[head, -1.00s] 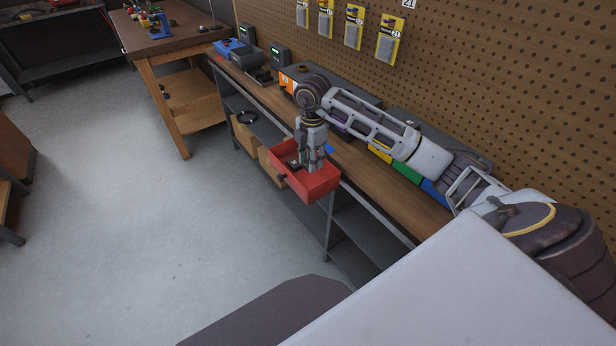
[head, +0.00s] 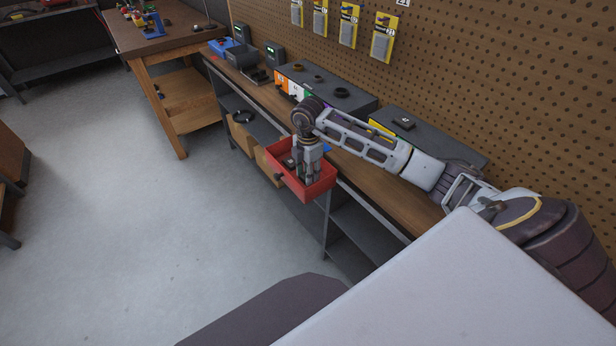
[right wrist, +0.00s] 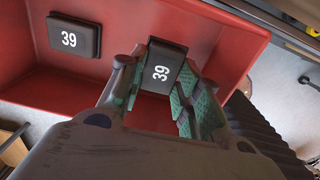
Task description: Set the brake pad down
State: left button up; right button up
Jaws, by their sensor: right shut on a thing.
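My right gripper (head: 305,176) points down into an open red drawer (head: 319,192) at the front of the workbench. In the right wrist view its green-padded fingers (right wrist: 158,92) are shut on a black brake pad (right wrist: 164,66) marked 39. The held pad is inside the red drawer (right wrist: 120,17); I cannot tell whether it touches the bottom. A second black pad marked 39 (right wrist: 75,36) lies flat in the drawer, to the left of the held one and apart from it. My left gripper is not in view.
The drawer walls stand close around my right gripper. Grey drawer units (head: 330,88) line the back of the workbench (head: 385,187) under a pegboard (head: 480,80) with hanging yellow packets. Cardboard boxes (head: 243,137) stand on the shelf below. The floor to the left is clear.

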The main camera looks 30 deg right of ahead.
notch_tip(320, 180, down, 2)
jog(key=shift+f, duration=0.3)
jog(key=o, duration=1.1)
jog(key=shift+r, duration=6.15)
